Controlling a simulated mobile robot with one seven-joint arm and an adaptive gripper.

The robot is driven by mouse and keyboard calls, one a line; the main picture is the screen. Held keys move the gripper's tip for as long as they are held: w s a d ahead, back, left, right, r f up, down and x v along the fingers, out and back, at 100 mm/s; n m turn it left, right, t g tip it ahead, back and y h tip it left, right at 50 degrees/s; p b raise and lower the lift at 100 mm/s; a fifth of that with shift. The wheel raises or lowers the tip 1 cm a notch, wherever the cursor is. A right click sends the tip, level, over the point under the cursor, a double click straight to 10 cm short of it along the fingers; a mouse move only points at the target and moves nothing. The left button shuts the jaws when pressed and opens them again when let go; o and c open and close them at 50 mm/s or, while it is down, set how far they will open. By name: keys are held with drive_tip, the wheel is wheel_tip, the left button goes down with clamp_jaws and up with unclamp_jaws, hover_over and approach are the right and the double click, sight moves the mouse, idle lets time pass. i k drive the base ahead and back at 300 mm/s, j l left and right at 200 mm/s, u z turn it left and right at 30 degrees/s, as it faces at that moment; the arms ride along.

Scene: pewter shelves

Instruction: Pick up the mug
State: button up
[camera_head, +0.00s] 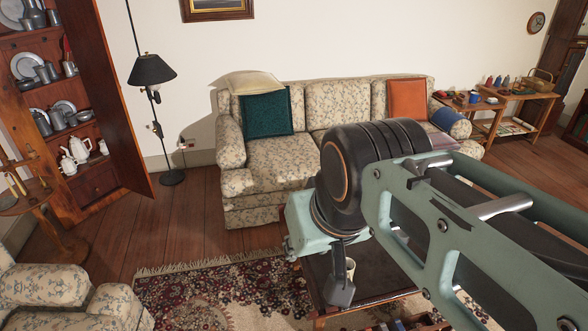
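My arm reaches in from the right, and my gripper (340,284) points down over a dark low table (388,277) in front of the sofa. One dark finger shows; the rest is hidden behind it and the wrist. A small pale cup-like thing (351,267), perhaps the mug, shows partly just beside the finger, over the table. Most of it is hidden. I cannot tell whether the finger touches it, or whether the gripper is open or shut.
A floral sofa (270,158) stands behind the table. A patterned rug (215,295) lies in front, and an armchair (65,298) stands at lower left. An open cupboard (90,190) with pewter and white jugs is at left. A black floor lamp (152,72) stands beside it.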

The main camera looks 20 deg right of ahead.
sight(351, 265)
drive_tip(key=i+j+z, duration=0.1)
drive_tip(key=z, duration=0.25)
drive_tip(key=i+j+z, duration=0.1)
drive_tip(key=z, duration=0.25)
drive_tip(key=i+j+z, duration=0.2)
drive_tip(key=z, duration=0.15)
